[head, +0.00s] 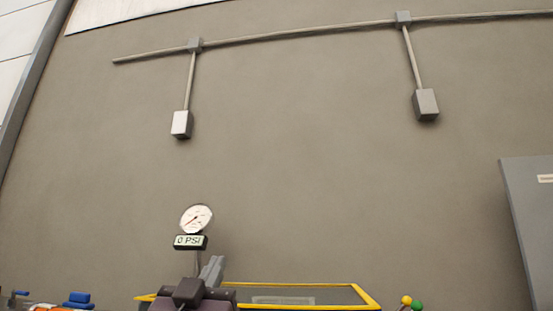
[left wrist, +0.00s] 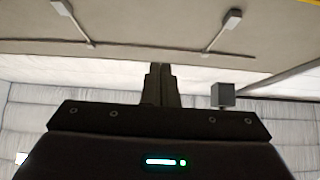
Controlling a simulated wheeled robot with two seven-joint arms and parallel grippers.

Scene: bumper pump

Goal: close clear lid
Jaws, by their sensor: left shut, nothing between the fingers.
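The clear lid (head: 362,296) shows at the bottom of the head view as a see-through panel with a yellow frame. Its lower part is cut off by the picture edge, and I cannot tell how far open it is. My left gripper (head: 214,267) is in front of the lid's left part and hides some of its frame. I cannot tell whether they touch. In the left wrist view the left gripper's fingers (left wrist: 161,70) are together with nothing between them. My right gripper is not in view.
A round pressure gauge (head: 196,218) with a "0 PSI" display (head: 190,242) stands just behind my left gripper. Green (head: 416,304) and yellow (head: 406,299) balls are right of the lid. Blue parts (head: 78,299) lie at the lower left. A grey panel (head: 530,220) stands at the right.

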